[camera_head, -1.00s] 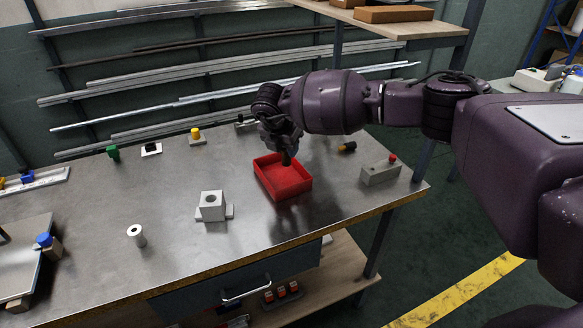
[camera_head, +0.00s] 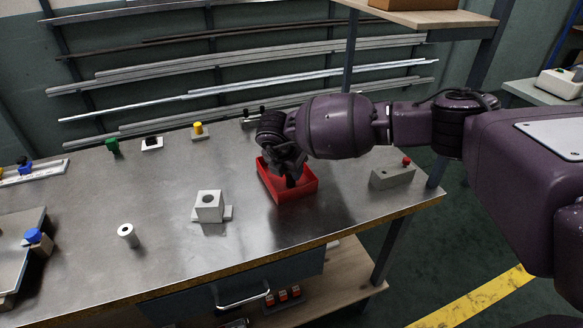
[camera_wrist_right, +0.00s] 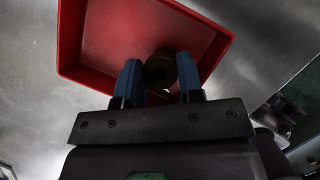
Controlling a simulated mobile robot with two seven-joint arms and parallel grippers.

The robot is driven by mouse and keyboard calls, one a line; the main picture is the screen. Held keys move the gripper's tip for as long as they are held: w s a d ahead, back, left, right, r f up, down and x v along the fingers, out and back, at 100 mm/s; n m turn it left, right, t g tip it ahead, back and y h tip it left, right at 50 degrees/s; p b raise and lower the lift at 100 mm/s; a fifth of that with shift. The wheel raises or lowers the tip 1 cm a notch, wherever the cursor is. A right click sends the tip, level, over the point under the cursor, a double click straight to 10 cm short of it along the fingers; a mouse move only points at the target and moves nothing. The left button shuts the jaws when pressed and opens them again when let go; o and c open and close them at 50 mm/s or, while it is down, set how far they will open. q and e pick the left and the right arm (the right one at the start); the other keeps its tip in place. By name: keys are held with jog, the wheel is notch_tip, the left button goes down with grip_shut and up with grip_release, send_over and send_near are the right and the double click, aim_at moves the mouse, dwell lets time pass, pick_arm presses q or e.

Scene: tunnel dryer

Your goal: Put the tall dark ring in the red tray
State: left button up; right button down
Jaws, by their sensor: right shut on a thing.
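The red tray (camera_head: 306,188) stands on the metal workbench, right of its middle. My right gripper (camera_head: 291,180) reaches down into the tray. In the right wrist view, the dark ring (camera_wrist_right: 160,68) is between the two blue fingers of my right gripper (camera_wrist_right: 159,76), which is shut on it. In the head view the ring is mostly hidden by the gripper. My left gripper is not in view.
A grey block with a hole (camera_head: 209,205) and a light round ring (camera_head: 128,235) stand left of the tray. A grey box with a red button (camera_head: 392,177) stands to its right. Green (camera_head: 112,146) and yellow (camera_head: 198,130) pieces stand at the back.

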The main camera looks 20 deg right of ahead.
jog(key=shift+a, duration=0.1)
jog(key=c, duration=0.8)
grip_release()
jog(key=shift+o, duration=0.2)
jog(key=p+v, duration=0.1)
jog(key=v, duration=1.1)
